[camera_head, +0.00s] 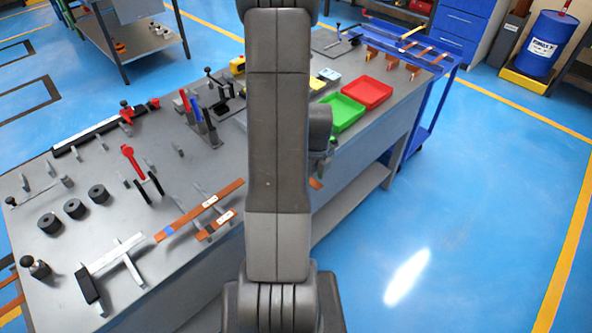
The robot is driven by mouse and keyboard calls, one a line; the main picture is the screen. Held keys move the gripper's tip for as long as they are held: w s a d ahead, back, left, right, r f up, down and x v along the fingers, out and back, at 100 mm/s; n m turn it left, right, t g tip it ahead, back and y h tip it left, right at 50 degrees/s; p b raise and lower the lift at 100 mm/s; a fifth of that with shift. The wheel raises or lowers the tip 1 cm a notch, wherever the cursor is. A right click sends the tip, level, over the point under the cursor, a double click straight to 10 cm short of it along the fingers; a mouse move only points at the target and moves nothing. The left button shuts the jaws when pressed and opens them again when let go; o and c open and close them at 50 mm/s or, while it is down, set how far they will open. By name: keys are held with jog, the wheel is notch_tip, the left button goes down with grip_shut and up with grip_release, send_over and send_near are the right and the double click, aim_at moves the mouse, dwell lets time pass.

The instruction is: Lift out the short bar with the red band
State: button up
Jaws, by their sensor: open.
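A short copper bar (217,225) with a pale label lies across grey supports near the table's front edge, left of my arm. I cannot make out a red band on it. A longer copper bar (232,190) with a blue band and a pale label lies just behind it, roughly parallel. A small copper-coloured piece (316,183) shows at the table edge right of my arm; I cannot tell what it is. My arm stands upright in the middle and hides part of the table. My gripper's fingers do not show.
The grey table (150,262) carries black cylinders (75,208), a red-handled tool (132,158), a silver bar (117,254) on supports at the front left, a green tray (343,112) and a red tray (367,92). A blue cart (432,110) stands at the right end. Blue floor at right is clear.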

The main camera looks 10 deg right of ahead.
jog(key=shift+c, duration=0.2)
grip_shut()
jog(key=shift+r, duration=0.1)
